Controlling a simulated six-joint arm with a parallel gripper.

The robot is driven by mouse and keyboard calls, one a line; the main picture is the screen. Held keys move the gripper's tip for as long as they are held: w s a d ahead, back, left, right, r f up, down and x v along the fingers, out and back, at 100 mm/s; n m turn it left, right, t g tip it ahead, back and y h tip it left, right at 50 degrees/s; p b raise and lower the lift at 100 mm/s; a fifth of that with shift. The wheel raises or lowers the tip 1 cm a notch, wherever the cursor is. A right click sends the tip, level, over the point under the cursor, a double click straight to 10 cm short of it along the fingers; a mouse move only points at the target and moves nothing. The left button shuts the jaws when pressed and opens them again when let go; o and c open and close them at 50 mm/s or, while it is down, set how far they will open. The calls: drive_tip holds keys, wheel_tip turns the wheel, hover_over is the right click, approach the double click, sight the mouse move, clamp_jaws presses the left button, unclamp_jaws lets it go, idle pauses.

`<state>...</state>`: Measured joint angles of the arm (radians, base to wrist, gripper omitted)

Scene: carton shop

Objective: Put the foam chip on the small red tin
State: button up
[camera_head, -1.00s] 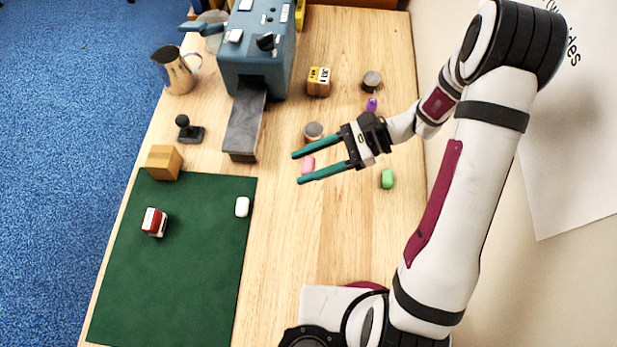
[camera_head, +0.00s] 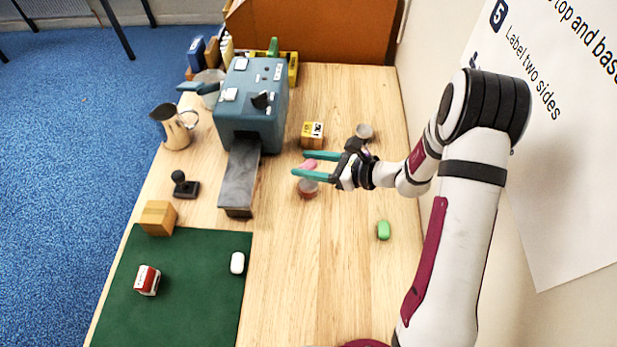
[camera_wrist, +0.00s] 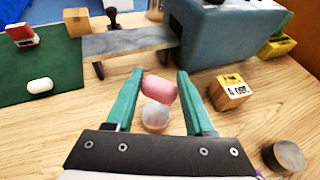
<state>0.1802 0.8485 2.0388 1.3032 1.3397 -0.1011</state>
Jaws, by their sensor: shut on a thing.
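My gripper (camera_head: 310,166) is shut on a pink foam chip (camera_head: 308,164), held between its teal fingers. The chip also shows between the fingers in the wrist view (camera_wrist: 158,89). A small round tin with a reddish side (camera_head: 307,190) stands on the wooden table just below the gripper in the head view. The chip appears to be above the tin; I cannot tell the exact gap.
A blue machine (camera_head: 250,105) with a grey chute (camera_head: 238,180) stands to the left. A yellow labelled box (camera_head: 312,134) and another round tin (camera_head: 364,131) are behind. A green chip (camera_head: 383,230), a white chip (camera_head: 237,263) and a red-white box (camera_head: 147,280) lie nearer. Table front-centre is clear.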

sight(309, 183)
wheel_tip(309, 183, down, 5)
drive_tip(key=shift+f, duration=0.1)
drive_tip(key=o, duration=1.3)
